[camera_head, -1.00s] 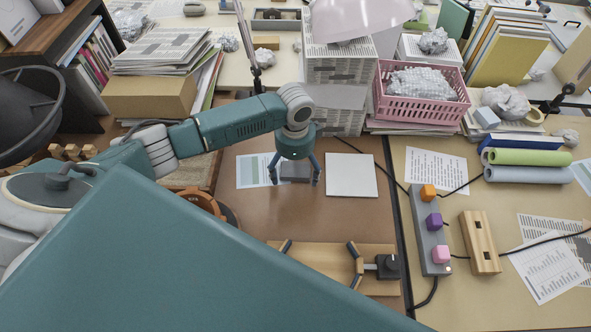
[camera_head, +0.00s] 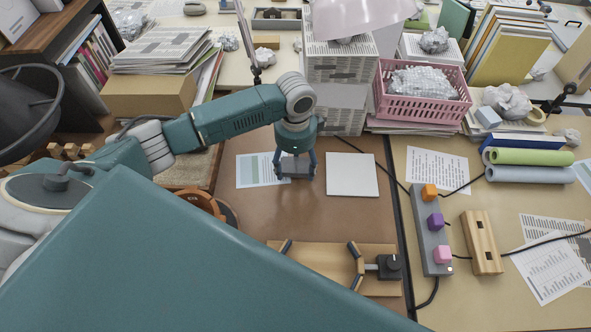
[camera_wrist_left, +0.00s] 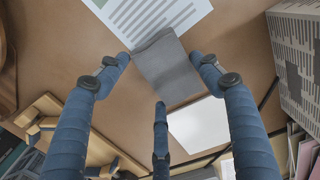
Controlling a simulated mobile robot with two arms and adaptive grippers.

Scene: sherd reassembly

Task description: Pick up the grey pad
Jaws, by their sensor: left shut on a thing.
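The grey pad (camera_head: 294,167) is a small flat dark-grey block above the brown desk, partly hidden by my left gripper in the head view. My left gripper (camera_head: 295,176) points down with its fingers closed in on the pad's sides. In the left wrist view the grey pad (camera_wrist_left: 168,68) lies between the blue fingertips of the left gripper (camera_wrist_left: 160,62), and the third finger reaches its near edge. Whether the pad is clear of the desk is hard to tell. My right gripper is not in view.
A printed sheet (camera_head: 256,171) lies left of the pad, and a white square (camera_head: 352,174) lies to its right. A wooden board with a clamp (camera_head: 330,262) is nearer me. Paper stacks (camera_head: 340,68) and a pink basket (camera_head: 421,104) stand behind. Bare desk lies in front.

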